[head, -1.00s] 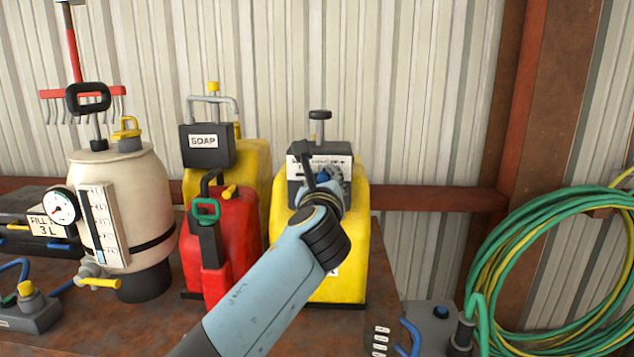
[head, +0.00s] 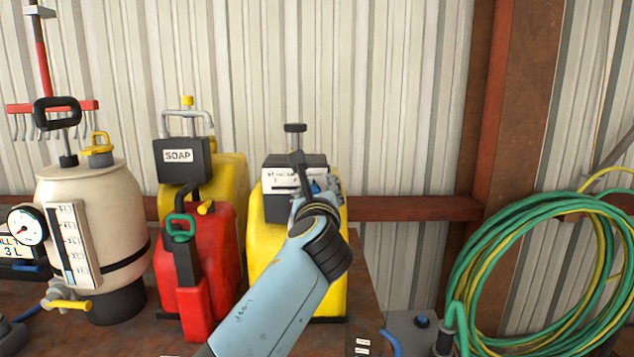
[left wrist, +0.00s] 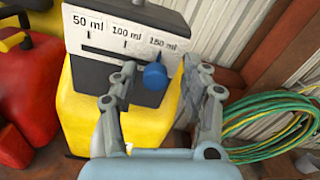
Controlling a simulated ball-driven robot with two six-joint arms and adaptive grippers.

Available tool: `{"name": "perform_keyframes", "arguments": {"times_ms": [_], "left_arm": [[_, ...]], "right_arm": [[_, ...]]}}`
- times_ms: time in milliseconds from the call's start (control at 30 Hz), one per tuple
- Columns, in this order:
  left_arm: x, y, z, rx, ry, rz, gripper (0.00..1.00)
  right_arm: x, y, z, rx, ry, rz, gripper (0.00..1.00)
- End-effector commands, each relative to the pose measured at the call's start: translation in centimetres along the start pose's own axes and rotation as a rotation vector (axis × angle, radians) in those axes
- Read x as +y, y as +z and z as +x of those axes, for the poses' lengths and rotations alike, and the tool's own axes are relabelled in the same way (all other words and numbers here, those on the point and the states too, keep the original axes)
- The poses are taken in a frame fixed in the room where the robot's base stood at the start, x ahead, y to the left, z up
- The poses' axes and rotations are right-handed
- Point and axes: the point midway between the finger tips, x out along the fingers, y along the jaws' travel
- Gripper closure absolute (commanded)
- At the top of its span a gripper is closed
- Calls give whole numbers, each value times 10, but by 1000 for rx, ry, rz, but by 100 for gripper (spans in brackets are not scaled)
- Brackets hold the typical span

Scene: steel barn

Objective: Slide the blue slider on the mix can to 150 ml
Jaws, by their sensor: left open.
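The mix can is a yellow can (head: 262,255) with a dark top block and a white scale marked 50, 100 and 150 ml. It stands on the bench, partly hidden by my left arm. Its blue slider (left wrist: 154,77) is a round knob below the 150 ml label in the left wrist view, at the right part of the slot. My left gripper (left wrist: 160,86) is open, one finger on each side of the knob. I cannot tell whether either finger touches it. In the head view the left gripper (head: 306,194) is in front of the scale. My right gripper is not in view.
A red can (head: 222,245) and a yellow SOAP can (head: 230,175) stand close on the left. A cream pressure tank (head: 98,210) is further left. A green and yellow hose coil (head: 480,260) hangs at the right. The corrugated wall is close behind.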

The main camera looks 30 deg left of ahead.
Motion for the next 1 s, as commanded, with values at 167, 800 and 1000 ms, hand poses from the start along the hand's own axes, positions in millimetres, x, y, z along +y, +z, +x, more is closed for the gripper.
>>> {"name": "perform_keyframes", "arguments": {"times_ms": [167, 800, 1000], "left_arm": [[-8, 28, 0, -4, -2, -6, 53], [-28, 94, -1, 0, -2, -2, 53], [-28, 93, 0, 0, -2, -2, 53]], "right_arm": [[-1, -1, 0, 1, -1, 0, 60], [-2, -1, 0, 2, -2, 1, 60], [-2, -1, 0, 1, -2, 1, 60]]}}
